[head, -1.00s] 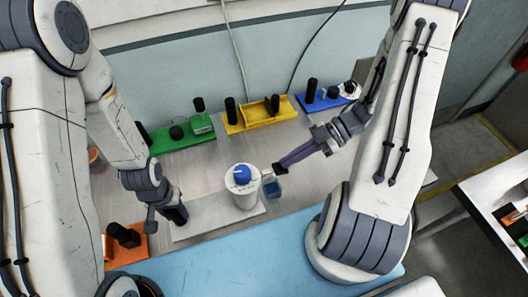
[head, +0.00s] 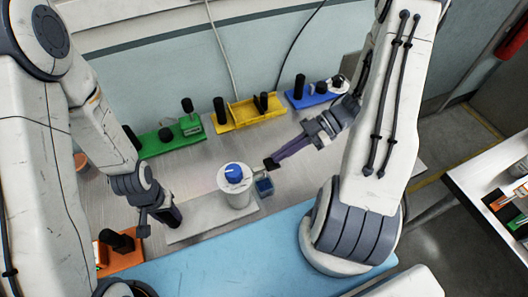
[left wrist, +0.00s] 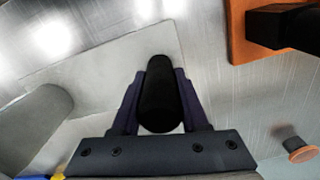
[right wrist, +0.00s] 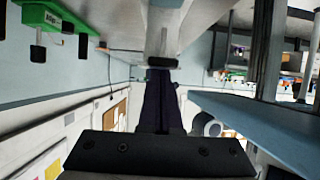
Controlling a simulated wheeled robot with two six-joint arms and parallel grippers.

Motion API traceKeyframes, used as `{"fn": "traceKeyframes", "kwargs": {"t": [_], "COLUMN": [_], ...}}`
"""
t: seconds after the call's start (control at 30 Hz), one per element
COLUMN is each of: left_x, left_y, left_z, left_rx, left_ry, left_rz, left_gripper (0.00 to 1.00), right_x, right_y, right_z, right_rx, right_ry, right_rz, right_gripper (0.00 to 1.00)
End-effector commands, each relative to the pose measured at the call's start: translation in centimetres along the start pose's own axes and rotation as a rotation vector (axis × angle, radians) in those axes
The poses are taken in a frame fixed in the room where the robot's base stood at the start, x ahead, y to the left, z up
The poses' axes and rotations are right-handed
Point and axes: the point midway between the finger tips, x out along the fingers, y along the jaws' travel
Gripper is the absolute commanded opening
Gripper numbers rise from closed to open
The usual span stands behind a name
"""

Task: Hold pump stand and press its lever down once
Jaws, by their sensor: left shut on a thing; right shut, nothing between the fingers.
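The pump stand has a pale flat base plate (head: 208,219) and a white cylinder (head: 237,191) with a blue cap (head: 233,171). A small blue cup-like part (head: 264,186) is at its right side. My left gripper (head: 173,217) is shut on a black upright post at the plate's left end. The post (left wrist: 160,95) shows between the fingers in the left wrist view. My right gripper (head: 279,158) is shut and empty, at the black lever end (head: 269,164) right of the cylinder. In the right wrist view a black bar (right wrist: 162,62) sits at the fingertips; contact is unclear.
Green (head: 172,140), yellow (head: 248,114) and blue (head: 312,97) modules line the back of the bench. An orange module (head: 120,252) stands at the front left. A light blue mat (head: 215,272) covers the front. A second table (head: 480,185) is at the right.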

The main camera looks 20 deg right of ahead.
Motion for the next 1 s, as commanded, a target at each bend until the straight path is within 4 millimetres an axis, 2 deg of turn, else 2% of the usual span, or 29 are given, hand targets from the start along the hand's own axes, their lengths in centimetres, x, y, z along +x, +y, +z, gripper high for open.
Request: {"fn": "traceKeyframes", "kwargs": {"t": [0.17,0.37,0.43,0.7,0.83,1.0], "left_x": [0.0,0.0,0.0,0.0,0.0,0.0], "left_y": [0.0,0.0,0.0,0.0,0.0,0.0], "left_z": [0.0,0.0,0.0,0.0,0.0,0.0], "left_rx": [0.000,-0.001,-0.001,0.000,0.000,0.000], "left_ry": [0.001,0.001,0.001,0.001,0.001,0.001], "left_rz": [0.000,0.000,0.000,0.000,0.000,0.000], "left_gripper": [0.00,0.00,0.00,0.00,0.00,0.00], "right_x": [-0.2,-1.6,-2.5,-8.5,-10.4,-11.5], "right_y": [0.1,0.1,0.1,0.1,0.0,0.0], "right_z": [-0.2,-2.6,-3.8,-5.2,-5.7,-6.1], "right_rx": [-0.001,-0.004,-0.005,-0.003,-0.002,0.001], "right_ry": [-0.004,-0.006,-0.007,-0.004,-0.003,0.000], "right_rz": [0.001,0.002,0.005,0.004,0.002,0.001], "right_gripper": [0.00,0.00,0.00,0.00,0.00,0.00]}}
